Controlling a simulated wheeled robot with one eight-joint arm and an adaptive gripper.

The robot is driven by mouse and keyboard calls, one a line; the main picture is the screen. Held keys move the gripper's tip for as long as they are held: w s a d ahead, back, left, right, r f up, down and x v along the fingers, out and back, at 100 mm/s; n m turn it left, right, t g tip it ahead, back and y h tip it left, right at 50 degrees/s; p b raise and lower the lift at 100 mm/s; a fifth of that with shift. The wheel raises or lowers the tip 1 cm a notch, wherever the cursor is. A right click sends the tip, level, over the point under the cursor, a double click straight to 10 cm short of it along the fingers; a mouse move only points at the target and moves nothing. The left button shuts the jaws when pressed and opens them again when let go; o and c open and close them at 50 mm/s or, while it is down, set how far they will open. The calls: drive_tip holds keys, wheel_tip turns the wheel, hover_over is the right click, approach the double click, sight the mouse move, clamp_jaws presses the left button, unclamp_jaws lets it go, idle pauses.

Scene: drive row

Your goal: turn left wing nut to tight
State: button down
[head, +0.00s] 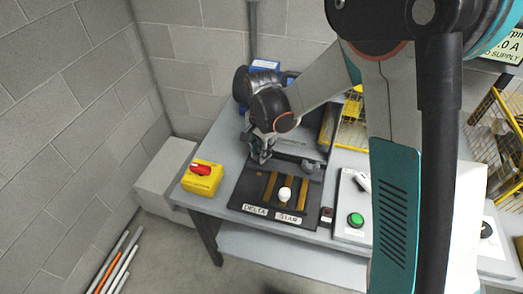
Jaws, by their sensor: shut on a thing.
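My gripper (262,155) points down at the back left of a black panel (240,198) on the grey bench. It is shut at the left end of a dark bar along the panel's back edge. The left wing nut is between or behind the fingers and cannot be made out, nor can its angle. A grey knob-like part (311,166), perhaps the right wing nut, shows at the right end of the bar. The panel has brass strips (269,186), a white round knob (284,194) and labels reading DELTA (255,210) and STAR (289,219).
A yellow box with a red switch (202,178) stands left of the panel. A control box with a green button (356,219) is to the right. Block walls close off the left and back.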

drive_tip(key=shift+m, duration=0.4)
drive_tip(key=c, duration=1.4)
unclamp_jaws()
drive_tip(key=shift+c, duration=0.2)
wheel_tip(320, 180, up, 12)
